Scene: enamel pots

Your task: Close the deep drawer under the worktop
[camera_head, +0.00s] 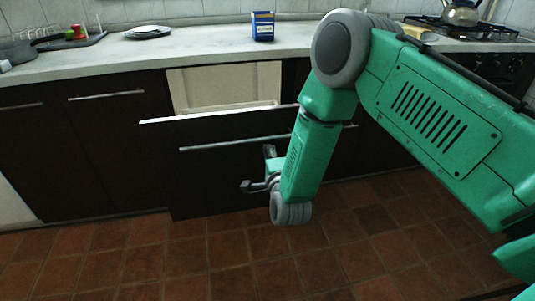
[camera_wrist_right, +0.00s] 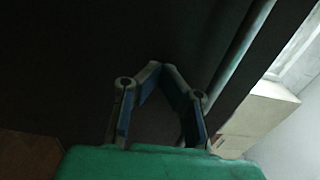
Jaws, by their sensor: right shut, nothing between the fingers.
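The deep drawer (camera_head: 225,171) under the worktop stands pulled out, with its dark front away from the cabinet and its pale inside (camera_head: 225,88) showing above. Its bar handle (camera_head: 225,144) runs across the front; in the right wrist view the handle (camera_wrist_right: 240,50) crosses at the upper right. My right gripper (camera_head: 246,186) is low in front of the drawer front, below the handle. In the right wrist view its fingertips (camera_wrist_right: 157,66) meet, with nothing between them. I cannot tell whether they touch the front. My left gripper is not in view.
The worktop (camera_head: 190,56) runs above, with a blue box (camera_head: 262,26), plates (camera_head: 148,32) and a tray (camera_head: 70,41) on it. A kettle (camera_head: 461,12) stands on the hob at right. The tiled floor (camera_head: 130,255) is clear.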

